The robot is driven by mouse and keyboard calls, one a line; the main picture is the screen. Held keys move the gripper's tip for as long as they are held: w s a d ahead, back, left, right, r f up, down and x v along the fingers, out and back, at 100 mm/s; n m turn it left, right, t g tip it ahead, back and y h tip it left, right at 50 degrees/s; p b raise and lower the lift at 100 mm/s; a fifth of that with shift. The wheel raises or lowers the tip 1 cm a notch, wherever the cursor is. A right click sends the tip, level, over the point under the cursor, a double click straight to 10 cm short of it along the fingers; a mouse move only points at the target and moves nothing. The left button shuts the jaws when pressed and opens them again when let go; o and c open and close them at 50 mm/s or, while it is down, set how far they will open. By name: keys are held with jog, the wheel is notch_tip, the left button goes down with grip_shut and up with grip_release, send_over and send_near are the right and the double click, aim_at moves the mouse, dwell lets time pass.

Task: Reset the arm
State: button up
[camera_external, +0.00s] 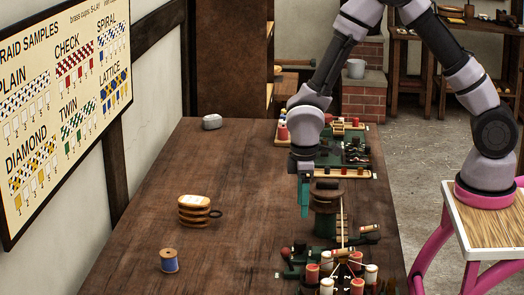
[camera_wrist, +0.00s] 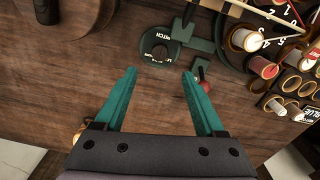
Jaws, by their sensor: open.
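My gripper (camera_external: 304,198) points down over the right part of the wooden table (camera_external: 150,225), just left of a dark green machine post with a round brown top (camera_external: 327,192). In the wrist view my gripper (camera_wrist: 160,80) has its two teal fingers well apart, with nothing between them but bare table wood and part of a dark green base plate (camera_wrist: 160,48) beyond. My arm bends from its mount on the right, up and over to the table.
Below my gripper stands a braiding machine with red and white bobbins (camera_external: 340,270). Behind are a bobbin rack (camera_external: 345,150), and at left a blue spool (camera_external: 169,261), a stacked wooden piece (camera_external: 195,210) and a grey object (camera_external: 211,122).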

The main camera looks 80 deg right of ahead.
jog(key=s+a+r+m+t, duration=0.1)
jog(key=s+r+m+t, duration=0.15)
jog(key=r, duration=0.95)
jog(key=s+a+r+m+t, duration=0.1)
jog(key=s+r, duration=0.3)
jog(key=r, duration=0.7)
jog(key=s+a+r+m+t+y, duration=0.2)
jog(key=s+a+r+t, duration=0.1)
jog(key=s+r, duration=1)
jog(key=s, duration=0.4)
jog(key=shift+a+t, duration=0.35)
